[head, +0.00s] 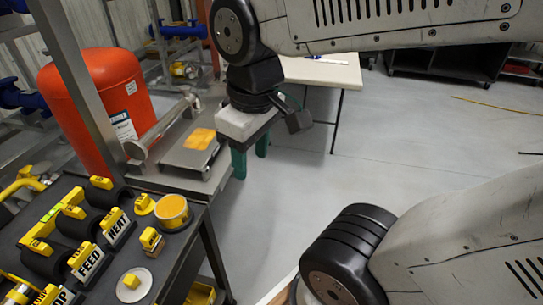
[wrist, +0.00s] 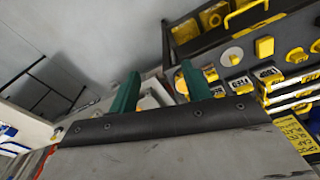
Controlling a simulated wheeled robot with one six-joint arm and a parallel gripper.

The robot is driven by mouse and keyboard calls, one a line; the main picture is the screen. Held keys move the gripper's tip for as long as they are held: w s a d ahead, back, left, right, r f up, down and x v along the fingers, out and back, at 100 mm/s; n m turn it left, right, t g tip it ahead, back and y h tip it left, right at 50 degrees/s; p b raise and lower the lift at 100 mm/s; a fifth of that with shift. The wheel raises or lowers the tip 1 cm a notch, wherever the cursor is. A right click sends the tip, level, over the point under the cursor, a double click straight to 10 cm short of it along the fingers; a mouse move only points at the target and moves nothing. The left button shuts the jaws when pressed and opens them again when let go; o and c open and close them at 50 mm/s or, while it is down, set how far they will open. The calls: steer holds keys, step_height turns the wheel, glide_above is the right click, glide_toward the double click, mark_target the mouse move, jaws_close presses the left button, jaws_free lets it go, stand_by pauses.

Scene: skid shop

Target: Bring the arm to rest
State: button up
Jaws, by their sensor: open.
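My arm reaches across the top of the head view. My gripper (head: 251,156) hangs from it with its two green fingers pointing down, to the right of the workbench's back end. In the wrist view my gripper (wrist: 160,88) shows its green fingers wide apart, with nothing held between them. The grey bench and its yellow items show behind the fingers there. From the head view I cannot tell the exact height of the fingertips above the floor.
A dark bench (head: 187,262) with yellow-tagged blocks, one reading FEED, stands at the left. Behind it are a scale (head: 184,158) with an orange-yellow item and a red tank (head: 75,95). A pale table (head: 325,72) stands behind my gripper. The floor (head: 350,170) at centre right is clear.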

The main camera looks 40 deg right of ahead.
steer(key=s+m, duration=0.1)
steer(key=s+d+m, duration=0.1)
steer(key=s+m, duration=0.1)
steer(key=shift+s+d+r, duration=0.15)
steer(key=shift+s+d, duration=0.05)
steer(key=shift+d, duration=0.15)
stand_by(1.0)
